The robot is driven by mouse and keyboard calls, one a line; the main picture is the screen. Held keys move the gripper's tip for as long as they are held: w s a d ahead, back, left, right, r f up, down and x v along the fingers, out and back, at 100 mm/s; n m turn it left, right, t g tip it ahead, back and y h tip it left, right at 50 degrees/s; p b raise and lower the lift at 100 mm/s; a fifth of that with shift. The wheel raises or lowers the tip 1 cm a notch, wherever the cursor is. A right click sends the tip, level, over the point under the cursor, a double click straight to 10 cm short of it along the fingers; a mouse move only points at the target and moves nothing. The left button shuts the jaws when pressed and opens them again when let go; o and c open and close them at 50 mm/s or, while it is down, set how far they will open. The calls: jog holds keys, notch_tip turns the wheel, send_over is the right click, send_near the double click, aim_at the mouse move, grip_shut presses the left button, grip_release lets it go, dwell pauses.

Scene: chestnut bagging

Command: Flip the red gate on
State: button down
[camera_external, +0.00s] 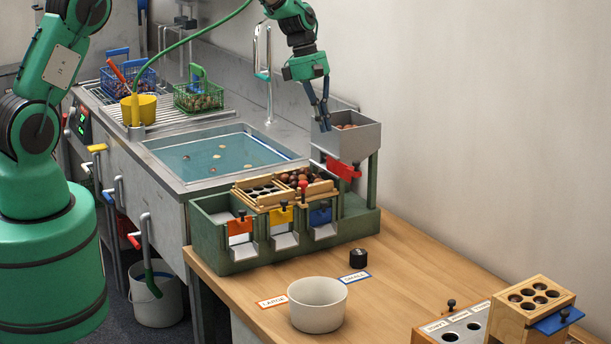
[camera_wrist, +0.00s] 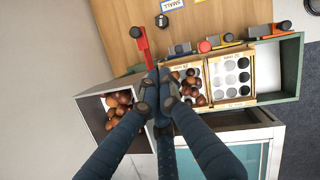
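The red gate (camera_external: 344,170) is mounted low on the front of a grey hopper (camera_external: 352,143) that holds chestnuts. It has a small dark knob. In the wrist view the red gate (camera_wrist: 148,52) is seen edge-on as a narrow strip, with its dark knob at the top. My gripper (camera_external: 325,126) points down at the hopper's left front side, above the level of the gate. In the wrist view my gripper's fingertips (camera_wrist: 157,76) are drawn together just below the gate strip, with nothing visible between them. Whether they touch the gate or hopper I cannot tell.
A green sorter (camera_external: 210,245) with orange (camera_external: 240,226), yellow (camera_external: 280,215) and blue (camera_external: 320,216) gates stands left of the hopper. A white bowl (camera_external: 317,306) and dark knob (camera_external: 358,258) are on the wooden table (camera_external: 400,275). A water sink (camera_external: 220,155) lies behind.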

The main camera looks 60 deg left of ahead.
send_near(342, 166)
notch_tip(342, 166, down, 3)
jog(key=s+d, duration=0.2)
jog(key=s, duration=0.1)
jog(key=shift+w+d+f, duration=0.15)
jog(key=shift+w+d, duration=0.2)
jog(key=shift+d, duration=0.3)
jog(key=shift+w+d+f, duration=0.15)
jog(key=shift+w+d, duration=0.25)
jog(key=shift+d, duration=0.25)
jog(key=shift+w+d+f, duration=0.2)
jog(key=shift+w+d, duration=0.15)
jog(key=shift+d, duration=0.3)
jog(key=shift+w+d+f+p, duration=0.15)
jog(key=shift+d+p, duration=0.2)
jog(key=shift+d, duration=0.6)
